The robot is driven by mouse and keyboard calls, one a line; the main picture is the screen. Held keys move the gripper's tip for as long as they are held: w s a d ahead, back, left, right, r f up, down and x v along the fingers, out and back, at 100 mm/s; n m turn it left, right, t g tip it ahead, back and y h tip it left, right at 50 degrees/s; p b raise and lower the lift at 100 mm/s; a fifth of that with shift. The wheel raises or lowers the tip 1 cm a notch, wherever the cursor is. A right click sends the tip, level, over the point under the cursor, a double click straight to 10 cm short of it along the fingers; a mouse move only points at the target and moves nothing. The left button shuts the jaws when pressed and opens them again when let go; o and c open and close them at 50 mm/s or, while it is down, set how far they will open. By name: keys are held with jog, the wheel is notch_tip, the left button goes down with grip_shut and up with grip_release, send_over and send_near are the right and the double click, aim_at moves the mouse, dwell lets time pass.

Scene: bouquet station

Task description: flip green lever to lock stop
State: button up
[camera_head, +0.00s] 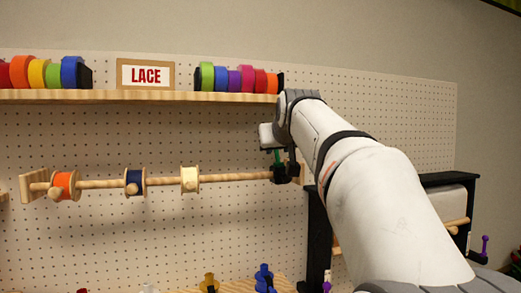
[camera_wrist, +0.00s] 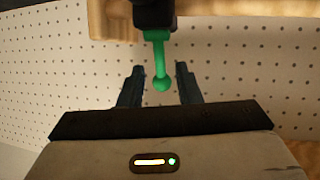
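The green lever (camera_wrist: 161,62) is a short stem with a round knob at its end. In the wrist view it extends down from the black stop (camera_wrist: 153,12). In the head view the lever (camera_head: 277,157) points up from the black stop (camera_head: 285,173) at the right end of the wooden rod (camera_head: 225,178). My gripper (camera_wrist: 159,67) is open, with one dark finger on each side of the lever's knob. Gaps show between the knob and both fingers. In the head view my wrist partly hides the gripper and stop.
Orange (camera_head: 64,185), navy (camera_head: 135,182) and cream (camera_head: 190,179) spools sit on the rod, left of the stop. A black frame (camera_head: 317,230) stands below right. Pegboard lies behind.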

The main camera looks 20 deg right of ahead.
jog(key=p+x, duration=0.1)
jog(key=x, duration=0.3)
jog(key=shift+w+f, duration=0.25)
jog(key=shift+w, duration=0.1)
jog(key=shift+w+f, duration=0.1)
jog(key=shift+w, duration=0.05)
jog(key=shift+c, duration=0.4)
grip_shut()
